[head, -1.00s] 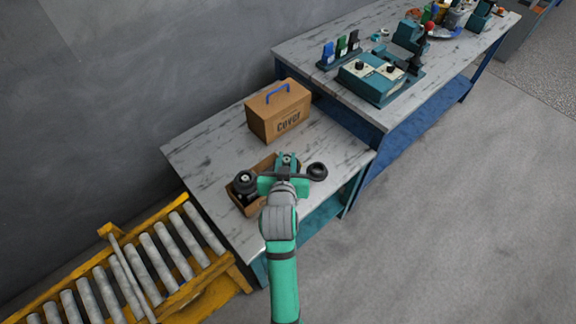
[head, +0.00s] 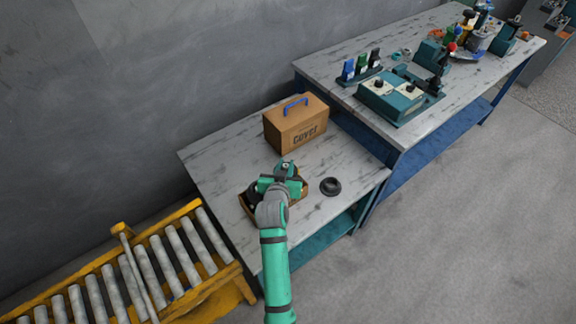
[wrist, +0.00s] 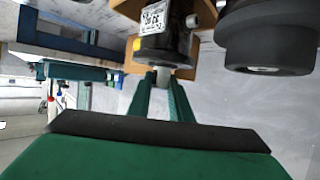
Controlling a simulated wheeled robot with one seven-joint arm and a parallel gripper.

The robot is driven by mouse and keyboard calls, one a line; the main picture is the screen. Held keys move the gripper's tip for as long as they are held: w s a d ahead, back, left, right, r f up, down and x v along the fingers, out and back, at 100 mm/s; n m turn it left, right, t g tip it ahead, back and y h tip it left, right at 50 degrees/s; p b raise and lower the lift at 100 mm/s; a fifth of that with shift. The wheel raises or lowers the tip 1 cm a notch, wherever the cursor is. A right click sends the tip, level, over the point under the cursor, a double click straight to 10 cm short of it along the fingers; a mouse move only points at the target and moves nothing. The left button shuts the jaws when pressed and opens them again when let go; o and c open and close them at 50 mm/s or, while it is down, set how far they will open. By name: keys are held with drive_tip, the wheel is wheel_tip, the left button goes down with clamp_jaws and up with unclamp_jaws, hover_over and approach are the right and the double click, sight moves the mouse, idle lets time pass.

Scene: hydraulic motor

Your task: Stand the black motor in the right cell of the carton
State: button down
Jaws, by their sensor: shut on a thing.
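My gripper (head: 282,178) is over the carton (head: 248,207) on the small table and hides most of it in the head view. In the wrist view, my gripper (wrist: 162,85) is shut on the grey shaft end of the black motor (wrist: 160,45), which has a white label.
A black round disc (head: 330,186) lies on the table right of the carton. A brown cover box (head: 296,124) with a blue handle stands behind. A roller conveyor (head: 150,265) is at lower left, and a longer bench (head: 350,100) with fixtures at upper right.

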drive_tip(key=shift+w+f, duration=0.1)
drive_tip(key=shift+f, duration=1.2)
drive_tip(key=shift+d+f, duration=0.1)
drive_tip(key=shift+f, duration=0.05)
drive_tip(key=c, duration=1.6)
unclamp_jaws()
drive_tip(key=shift+f, duration=0.2)
drive_tip(key=shift+r, duration=0.1)
